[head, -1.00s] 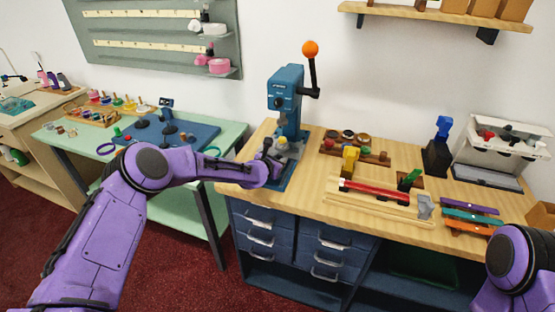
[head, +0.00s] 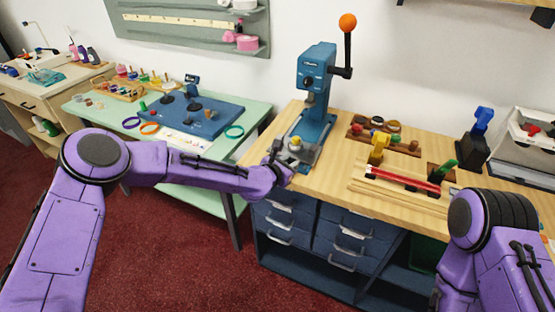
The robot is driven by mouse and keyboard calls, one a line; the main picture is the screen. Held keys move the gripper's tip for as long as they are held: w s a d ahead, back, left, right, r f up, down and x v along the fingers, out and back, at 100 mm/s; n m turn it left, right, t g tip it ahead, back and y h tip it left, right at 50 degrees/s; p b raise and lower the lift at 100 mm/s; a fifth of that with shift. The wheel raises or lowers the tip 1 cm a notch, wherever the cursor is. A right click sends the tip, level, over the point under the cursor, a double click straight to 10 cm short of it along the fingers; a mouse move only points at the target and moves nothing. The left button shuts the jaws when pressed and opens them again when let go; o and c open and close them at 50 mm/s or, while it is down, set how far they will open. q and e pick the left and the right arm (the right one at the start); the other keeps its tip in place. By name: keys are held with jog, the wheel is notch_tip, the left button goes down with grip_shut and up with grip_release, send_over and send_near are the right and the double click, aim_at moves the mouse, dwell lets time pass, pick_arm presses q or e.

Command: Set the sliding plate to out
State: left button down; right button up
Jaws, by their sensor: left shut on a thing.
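The blue press (head: 318,75) stands at the left end of the wooden bench, its orange-knobbed lever (head: 348,45) raised. The grey sliding plate (head: 297,154) lies low at the press's foot, toward the front-left of its column, with a small yellow and white piece (head: 295,143) on it. My left gripper (head: 281,158) is at the plate's front-left side, shut on what looks like its handle; the fingers and the grip are small and partly hidden. My right arm shows at the lower right, but its gripper is out of view.
A rack of stamps (head: 385,138) and a wooden tray with a red bar (head: 402,181) lie right of the press. The green table (head: 258,112) with a blue board (head: 197,117) stands to the left. Drawers (head: 340,240) are below the bench.

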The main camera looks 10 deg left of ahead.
pick_arm(q)
jog(key=shift+s+f, duration=0.1)
jog(key=shift+f, duration=0.05)
jog(key=c, duration=0.9)
grip_release()
jog(key=shift+s+a+r, duration=0.15)
jog(key=shift+s+r, duration=0.05)
jog(key=shift+s, duration=0.1)
jog(key=b+v, duration=0.2)
jog(key=v, duration=0.8)
